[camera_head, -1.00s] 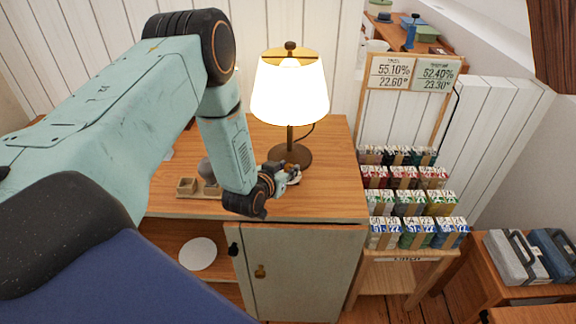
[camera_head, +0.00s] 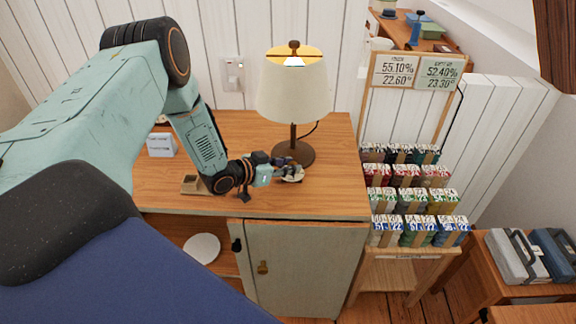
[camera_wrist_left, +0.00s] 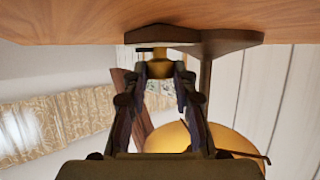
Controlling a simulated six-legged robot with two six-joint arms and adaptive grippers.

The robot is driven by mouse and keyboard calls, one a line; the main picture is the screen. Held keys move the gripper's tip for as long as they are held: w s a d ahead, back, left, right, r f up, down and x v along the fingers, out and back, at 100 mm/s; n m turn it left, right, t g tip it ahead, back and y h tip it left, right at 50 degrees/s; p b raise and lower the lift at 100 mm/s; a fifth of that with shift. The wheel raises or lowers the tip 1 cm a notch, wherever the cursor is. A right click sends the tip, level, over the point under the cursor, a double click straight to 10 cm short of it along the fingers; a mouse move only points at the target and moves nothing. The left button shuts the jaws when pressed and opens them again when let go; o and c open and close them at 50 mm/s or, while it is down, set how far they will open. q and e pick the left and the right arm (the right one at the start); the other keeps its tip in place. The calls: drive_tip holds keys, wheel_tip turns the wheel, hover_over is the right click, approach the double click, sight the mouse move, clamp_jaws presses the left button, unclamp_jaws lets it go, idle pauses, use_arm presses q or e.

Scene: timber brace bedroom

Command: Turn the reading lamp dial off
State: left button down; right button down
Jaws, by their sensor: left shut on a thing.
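The reading lamp (camera_head: 292,92) stands on the wooden cabinet top, with a pale shade, a thin stem and a round dark base. My left gripper (camera_head: 288,170) reaches in from the left, low beside the front of the base. In the left wrist view, which is upside down, its two fingers (camera_wrist_left: 161,76) are shut on the brass-coloured dial (camera_wrist_left: 162,53) next to the lamp base (camera_wrist_left: 232,40). In the head view the fingers mostly hide the dial. My right gripper is not in view.
The cabinet top (camera_head: 325,200) is clear to the right of the lamp. A small wooden tray (camera_head: 190,184) and a white card (camera_head: 162,145) lie to the left. A wall switch (camera_head: 233,74) is behind. A rack of several boxes (camera_head: 405,175) stands at right.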

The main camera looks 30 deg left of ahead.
use_arm(q)
drive_tip(key=shift+f, duration=0.1)
drive_tip(key=c, duration=1.1)
unclamp_jaws()
drive_tip(key=shift+s, duration=0.1)
drive_tip(key=shift+o, duration=0.2)
drive_tip(key=v, duration=0.8)
drive_tip(key=shift+s+a+r, duration=0.2)
drive_tip(key=shift+s+r, duration=0.05)
drive_tip(key=shift+r, duration=0.05)
drive_tip(key=shift+v, duration=0.85)
drive_tip(key=shift+s+a+r, duration=0.2)
drive_tip(key=shift+s+r, duration=0.05)
drive_tip(key=shift+s, duration=0.35)
